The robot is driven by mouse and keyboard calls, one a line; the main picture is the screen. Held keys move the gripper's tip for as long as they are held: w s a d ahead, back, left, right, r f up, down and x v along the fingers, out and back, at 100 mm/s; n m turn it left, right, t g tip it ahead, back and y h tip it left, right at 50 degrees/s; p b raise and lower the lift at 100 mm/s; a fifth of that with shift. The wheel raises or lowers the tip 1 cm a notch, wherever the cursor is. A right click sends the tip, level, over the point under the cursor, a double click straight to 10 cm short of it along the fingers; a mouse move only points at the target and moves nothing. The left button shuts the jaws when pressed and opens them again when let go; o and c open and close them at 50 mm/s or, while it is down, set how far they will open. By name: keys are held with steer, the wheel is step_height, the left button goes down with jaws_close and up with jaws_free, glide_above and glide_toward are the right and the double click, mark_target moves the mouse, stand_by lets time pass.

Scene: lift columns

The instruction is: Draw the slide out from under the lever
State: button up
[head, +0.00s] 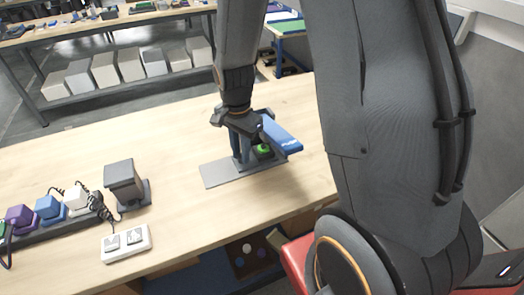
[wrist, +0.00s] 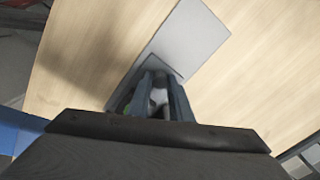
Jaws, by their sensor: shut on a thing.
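A lever fixture stands on the table, with a blue lever (head: 282,138) tilted over a darker grey base and a green part (head: 263,149) under it. A flat light grey plate (head: 217,176) extends left from the base; it also shows in the wrist view (wrist: 190,38). My gripper (head: 241,157) points down over the fixture, left of the lever. In the wrist view my gripper (wrist: 160,88) has its fingers on both sides of a light grey piece (wrist: 158,97), apparently the slide's grip. My fingers partly hide the slide, so its overlap with the lever is unclear.
A white double switch box (head: 126,243) and a dark grey block on a stand (head: 123,182) are at the left. A row of coloured plugs (head: 48,208) lies farther left. The table (head: 150,140) is bare around the plate's left end.

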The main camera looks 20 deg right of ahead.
steer(key=shift+a+p, duration=0.65)
steer(key=shift+a, duration=3.75)
steer(key=o, duration=0.8)
step_height(320, 180, up, 6)
steer(key=p, duration=0.4)
steer(key=shift+p, duration=0.4)
steer(key=shift+s, duration=0.1)
